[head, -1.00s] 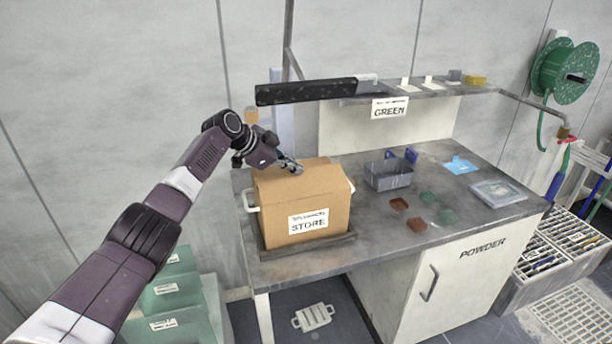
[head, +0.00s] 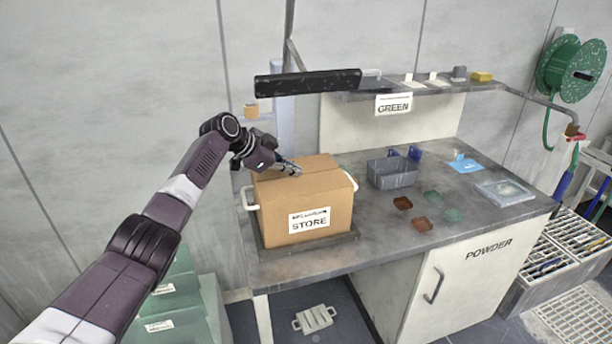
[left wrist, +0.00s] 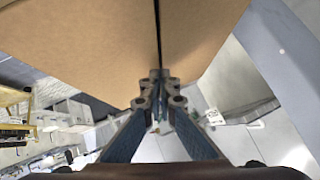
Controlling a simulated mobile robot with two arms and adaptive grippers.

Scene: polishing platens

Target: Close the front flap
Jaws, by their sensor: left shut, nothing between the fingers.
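The cardboard box (head: 322,228) with a STORE label stands upright on the bench. Its front flap (head: 318,181) lies about flat over the top. It meets the back flap (head: 312,162) along a narrow seam. My left gripper (head: 298,170) is shut and empty, with its tips at the top of the box near the seam. Whether they touch the cardboard is hard to tell. In the left wrist view the closed fingertips (left wrist: 158,78) are in front of the cardboard (left wrist: 85,50), in line with a thin dark gap. My right gripper is not in view.
White handles stick out at the box's sides. A dark base plate (head: 310,244) lies under the box. A grey bin (head: 392,175) and small coloured trays stand to the right. A shelf with a black bar (head: 307,83) hangs above and behind.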

